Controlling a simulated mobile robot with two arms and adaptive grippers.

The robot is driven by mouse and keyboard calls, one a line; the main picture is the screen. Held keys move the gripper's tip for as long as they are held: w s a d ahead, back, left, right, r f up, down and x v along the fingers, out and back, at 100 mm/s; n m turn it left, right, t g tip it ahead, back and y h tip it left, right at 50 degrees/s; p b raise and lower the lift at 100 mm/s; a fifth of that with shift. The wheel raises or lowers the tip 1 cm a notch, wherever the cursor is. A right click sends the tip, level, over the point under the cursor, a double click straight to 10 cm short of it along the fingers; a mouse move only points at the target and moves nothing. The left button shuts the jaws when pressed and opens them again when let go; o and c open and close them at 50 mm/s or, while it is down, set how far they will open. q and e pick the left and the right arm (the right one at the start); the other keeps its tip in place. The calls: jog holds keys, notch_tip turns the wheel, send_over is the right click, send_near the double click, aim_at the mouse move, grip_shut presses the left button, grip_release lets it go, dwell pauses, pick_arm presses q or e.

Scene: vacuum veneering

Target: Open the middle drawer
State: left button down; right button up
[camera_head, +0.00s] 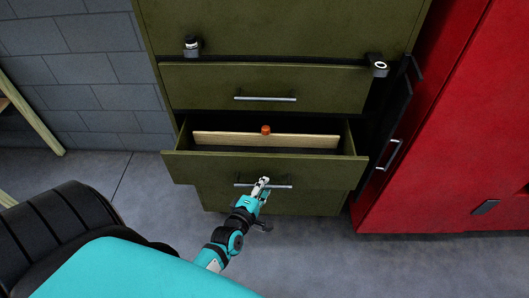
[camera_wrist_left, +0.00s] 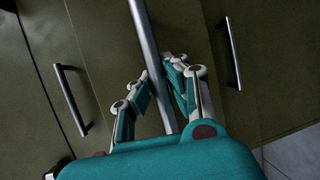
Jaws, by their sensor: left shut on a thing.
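The olive-green cabinet's middle drawer (camera_head: 200,168) is pulled out, and its inside shows from above. It holds a light wooden board (camera_head: 310,141) and a small orange-brown round thing (camera_head: 265,129). My left gripper (camera_head: 262,185) is at the bar handle (camera_head: 281,186) on the drawer's front. In the left wrist view the handle bar (camera_wrist_left: 146,40) runs between the two fingers of the left gripper (camera_wrist_left: 160,90), which are shut on it. My right gripper is not in view.
The upper drawer (camera_head: 330,84) is shut, and the lower drawer (camera_head: 315,203) is partly hidden under the open one. A red cabinet (camera_head: 450,150) stands close on the right. Grey floor (camera_head: 330,255) is clear in front.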

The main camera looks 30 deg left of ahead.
pick_arm(q)
jog(key=s+d+p, duration=0.1)
jog(key=s+d, duration=0.5)
jog(key=s, duration=0.4)
jog(key=shift+s+d+p, duration=0.3)
jog(key=shift+s+p, duration=0.05)
jog(key=c, duration=1.3)
grip_release()
jog(key=shift+s, duration=0.15)
jog(key=v, duration=1.1)
jog(key=shift+s+d+r, duration=0.1)
jog(key=shift+s, duration=0.25)
